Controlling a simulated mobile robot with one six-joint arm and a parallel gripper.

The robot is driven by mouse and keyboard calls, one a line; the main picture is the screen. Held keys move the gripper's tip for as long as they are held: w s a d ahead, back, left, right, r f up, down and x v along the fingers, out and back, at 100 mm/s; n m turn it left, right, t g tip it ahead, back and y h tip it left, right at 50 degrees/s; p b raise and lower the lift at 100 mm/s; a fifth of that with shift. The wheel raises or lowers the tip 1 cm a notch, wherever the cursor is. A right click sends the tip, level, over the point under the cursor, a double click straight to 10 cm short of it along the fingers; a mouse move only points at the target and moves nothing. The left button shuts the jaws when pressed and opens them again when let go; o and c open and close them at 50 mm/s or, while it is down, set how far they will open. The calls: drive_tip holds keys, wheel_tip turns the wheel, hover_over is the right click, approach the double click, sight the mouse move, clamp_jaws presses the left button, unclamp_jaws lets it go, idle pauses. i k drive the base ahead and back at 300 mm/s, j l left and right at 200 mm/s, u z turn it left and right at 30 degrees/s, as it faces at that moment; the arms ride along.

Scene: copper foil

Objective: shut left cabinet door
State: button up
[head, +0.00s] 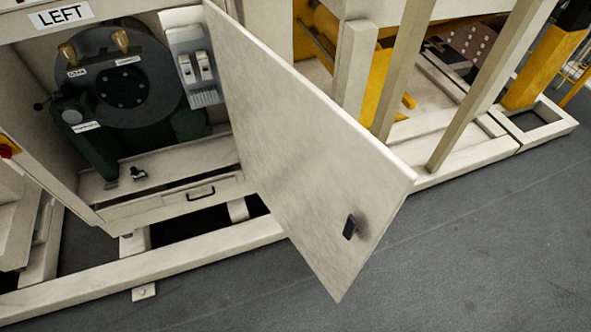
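The left cabinet door (300,150) is a large cream panel standing wide open, hinged on the right side of the cabinet opening and swung out toward me. A small black handle (350,227) sits near its lower free corner. The cabinet (50,190) carries a "LEFT" label (62,15) above the opening. Inside it are a dark round machine part (122,88) on a green body (95,150) and a light switch panel (193,60). My gripper is not in view.
A cream base rail (150,262) runs along the floor below the cabinet. A small drawer front with a black handle (201,194) is under the opening. Cream posts (402,70) and yellow parts stand behind the door. The grey floor (480,240) at right is clear.

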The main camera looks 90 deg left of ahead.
sight(313, 165)
drive_tip(key=i+j+u, duration=0.15)
drive_tip(key=u, duration=0.3)
drive_tip(key=i+u, duration=0.2)
drive_tip(key=u, duration=0.2)
drive_tip(key=i+u, duration=0.25)
drive_tip(key=u, duration=0.2)
drive_tip(key=i+u, duration=0.2)
drive_tip(key=u, duration=0.25)
drive_tip(key=i+l+u, duration=0.15)
drive_tip(key=u, duration=0.25)
drive_tip(key=i+l+u, duration=0.15)
drive_tip(key=u, duration=0.3)
drive_tip(key=i+l+u, duration=0.15)
drive_tip(key=u, duration=0.3)
drive_tip(key=i+u, duration=0.2)
drive_tip(key=u, duration=0.25)
drive_tip(key=i+l+u, duration=0.2)
drive_tip(key=u, duration=0.25)
drive_tip(key=i+l+u, duration=0.15)
drive_tip(key=u, duration=0.25)
drive_tip(key=i+l+u, duration=0.1)
drive_tip(key=l+u, duration=0.15)
drive_tip(key=u, duration=0.2)
drive_tip(key=i+l+u, duration=0.1)
drive_tip(key=l+u, duration=0.15)
drive_tip(key=u, duration=0.2)
drive_tip(key=k+j+z, duration=0.1)
drive_tip(key=k, duration=0.3)
drive_tip(key=k+j+z, duration=0.15)
drive_tip(key=k, duration=0.25)
